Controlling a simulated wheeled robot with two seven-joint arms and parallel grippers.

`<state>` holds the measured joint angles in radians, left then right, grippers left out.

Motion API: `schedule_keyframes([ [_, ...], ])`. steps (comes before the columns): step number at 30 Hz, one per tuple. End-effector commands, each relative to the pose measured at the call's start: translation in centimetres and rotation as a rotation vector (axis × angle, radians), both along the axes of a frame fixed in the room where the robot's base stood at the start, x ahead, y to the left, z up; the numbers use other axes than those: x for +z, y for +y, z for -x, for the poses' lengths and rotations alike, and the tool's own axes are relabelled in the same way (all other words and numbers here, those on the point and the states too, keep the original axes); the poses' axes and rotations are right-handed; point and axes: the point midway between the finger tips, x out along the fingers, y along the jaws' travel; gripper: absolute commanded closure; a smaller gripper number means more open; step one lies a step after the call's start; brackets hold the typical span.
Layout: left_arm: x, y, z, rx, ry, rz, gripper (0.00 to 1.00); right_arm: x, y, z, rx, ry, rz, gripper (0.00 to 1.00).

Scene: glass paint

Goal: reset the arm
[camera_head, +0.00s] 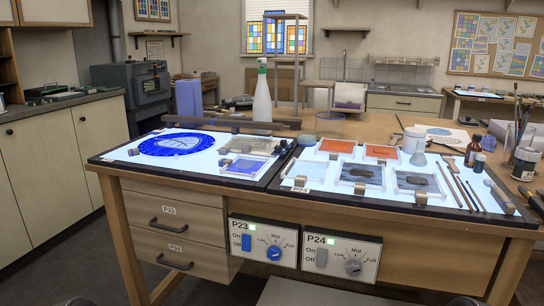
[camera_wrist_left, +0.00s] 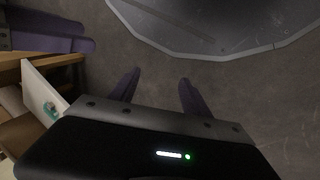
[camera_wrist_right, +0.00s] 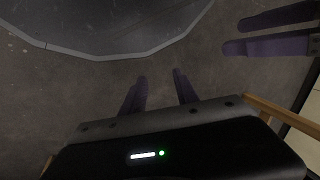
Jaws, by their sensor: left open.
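My left gripper (camera_wrist_left: 158,84) is open and empty, with its two purple fingers apart above the grey floor. My right gripper (camera_wrist_right: 159,84) also has its purple fingers apart with nothing between them, above the floor. Each wrist view also shows purple fingers of the other gripper near its upper side edge. Neither gripper can be made out in the head view. No table object is near either set of fingertips.
The wooden workbench (camera_head: 450,245) stands ahead, with lit panels carrying a blue round glass piece (camera_head: 180,144) and several small trays. A spray bottle (camera_head: 262,95) stands at the back. Control boxes (camera_head: 339,254) hang in front.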

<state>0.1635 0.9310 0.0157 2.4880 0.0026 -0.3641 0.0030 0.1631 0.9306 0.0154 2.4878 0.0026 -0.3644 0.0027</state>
Motion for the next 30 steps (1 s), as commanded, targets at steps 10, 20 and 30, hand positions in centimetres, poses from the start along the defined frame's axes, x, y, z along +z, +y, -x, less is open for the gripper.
schedule_keyframes([
  [10, 15.2, -0.8, 0.9, -0.023, 0.015, 0.013, 0.44, 15.2, 0.9, 0.9, 0.023, 0.016, -0.014, 0.64],
  [20, 17.1, -1.0, 1.1, -0.028, 0.019, 0.017, 0.44, 17.0, 1.1, 1.2, 0.028, 0.02, -0.017, 0.64],
  [30, 17.0, -1.0, 1.1, -0.027, 0.018, 0.017, 0.44, 17.0, 1.0, 1.1, 0.027, 0.019, -0.017, 0.64],
])
